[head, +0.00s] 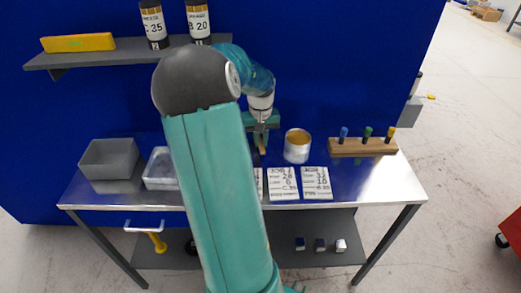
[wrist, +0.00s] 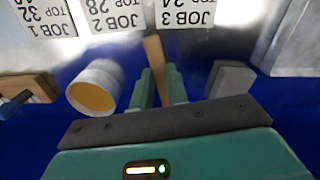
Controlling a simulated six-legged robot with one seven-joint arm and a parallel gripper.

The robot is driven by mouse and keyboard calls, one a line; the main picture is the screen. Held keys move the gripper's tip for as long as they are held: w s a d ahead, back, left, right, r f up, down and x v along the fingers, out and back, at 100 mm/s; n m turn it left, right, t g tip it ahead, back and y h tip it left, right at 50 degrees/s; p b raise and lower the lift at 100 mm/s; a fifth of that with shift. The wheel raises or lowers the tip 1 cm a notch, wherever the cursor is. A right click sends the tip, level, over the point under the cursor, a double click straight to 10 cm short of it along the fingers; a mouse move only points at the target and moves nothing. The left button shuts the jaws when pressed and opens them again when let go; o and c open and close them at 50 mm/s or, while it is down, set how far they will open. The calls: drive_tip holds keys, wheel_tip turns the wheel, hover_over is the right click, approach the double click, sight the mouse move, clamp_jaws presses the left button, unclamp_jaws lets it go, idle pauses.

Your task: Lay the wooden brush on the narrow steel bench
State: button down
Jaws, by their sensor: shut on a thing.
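The narrow steel bench (head: 375,185) has a shiny top and stands against a blue wall. My gripper (head: 261,133) is above its rear part, left of the tin, with its fingers pointing down. The wooden brush (head: 263,149) shows as a small brown piece below the fingers. In the wrist view my gripper (wrist: 159,88) is shut on the brush (wrist: 155,62), whose wooden length sticks out past the fingertips toward the job cards. The rest of the brush is hidden by the fingers. I cannot tell whether it touches the bench.
An open tin (head: 297,147) with amber contents stands close beside my gripper. A wooden rack (head: 350,147) with coloured handles is farther right. Job cards (head: 283,184) lie in front. Grey bins (head: 110,158) stand left. A shelf (head: 90,56) hangs above. The bench's right front is bare.

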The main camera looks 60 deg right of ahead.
sight(260, 157)
drive_tip(key=shift+w+d+f, duration=0.4)
drive_tip(key=shift+d+f, duration=0.15)
drive_tip(key=shift+d, duration=0.25)
drive_tip(key=shift+f, duration=0.6)
wheel_tip(260, 157, down, 4)
drive_tip(key=shift+w+d+f, duration=0.1)
drive_tip(key=shift+d+f, duration=0.05)
drive_tip(key=c, duration=1.4)
unclamp_jaws()
drive_tip(key=shift+f, duration=0.15)
drive_tip(key=r, duration=1.3)
drive_tip(key=shift+a+r, duration=0.2)
drive_tip(key=shift+r, duration=0.15)
